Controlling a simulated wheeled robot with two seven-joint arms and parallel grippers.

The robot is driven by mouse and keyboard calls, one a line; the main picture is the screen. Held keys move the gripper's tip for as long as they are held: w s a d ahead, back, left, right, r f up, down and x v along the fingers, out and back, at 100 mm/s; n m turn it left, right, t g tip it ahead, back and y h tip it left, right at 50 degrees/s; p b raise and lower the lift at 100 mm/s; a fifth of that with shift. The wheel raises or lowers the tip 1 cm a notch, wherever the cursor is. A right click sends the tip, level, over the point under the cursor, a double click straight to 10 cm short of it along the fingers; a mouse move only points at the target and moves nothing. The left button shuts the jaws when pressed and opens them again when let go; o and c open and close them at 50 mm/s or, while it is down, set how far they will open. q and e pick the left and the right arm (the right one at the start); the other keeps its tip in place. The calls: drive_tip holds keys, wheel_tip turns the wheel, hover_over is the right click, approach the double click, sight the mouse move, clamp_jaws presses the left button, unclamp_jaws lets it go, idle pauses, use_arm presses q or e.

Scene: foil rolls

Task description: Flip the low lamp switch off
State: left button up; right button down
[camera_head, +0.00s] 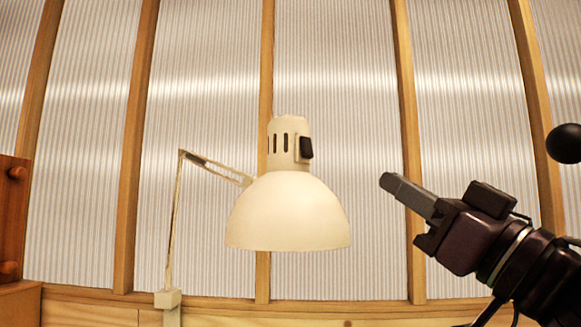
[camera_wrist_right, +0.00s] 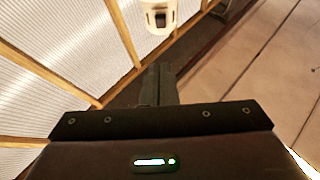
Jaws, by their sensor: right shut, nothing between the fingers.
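A cream desk lamp (camera_head: 288,218) with a dome shade hangs on a jointed arm in the middle of the head view. A black rocker switch (camera_head: 306,147) sits on the right side of its neck. My right gripper (camera_head: 386,181) is shut and empty, to the right of the lamp and a little lower than the switch, apart from both. In the right wrist view the shut fingers (camera_wrist_right: 159,72) point toward the lamp neck (camera_wrist_right: 155,5), which is cut off at the top edge; the dark switch (camera_wrist_right: 160,19) shows on it. My left gripper is out of view.
The lamp's arm stands on a clamp base (camera_head: 168,299) on a wooden ledge. Behind is a wall of corrugated translucent panels with wooden posts (camera_head: 408,140). A wooden cabinet (camera_head: 12,215) is at the far left. The space between gripper and lamp is clear.

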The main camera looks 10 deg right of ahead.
sight(312, 151)
drive_tip(key=p+x, duration=0.1)
drive_tip(key=x, duration=0.3)
drive_tip(key=f+p+x, duration=0.1)
drive_tip(key=p+x, duration=0.1)
drive_tip(key=x, duration=0.2)
drive_tip(key=p+x, duration=0.2)
drive_tip(key=x, duration=0.1)
drive_tip(key=shift+w+a, duration=0.35)
drive_tip(key=shift+w, duration=0.35)
drive_tip(key=shift+w+a+f, duration=0.15)
drive_tip(key=shift+w, duration=0.2)
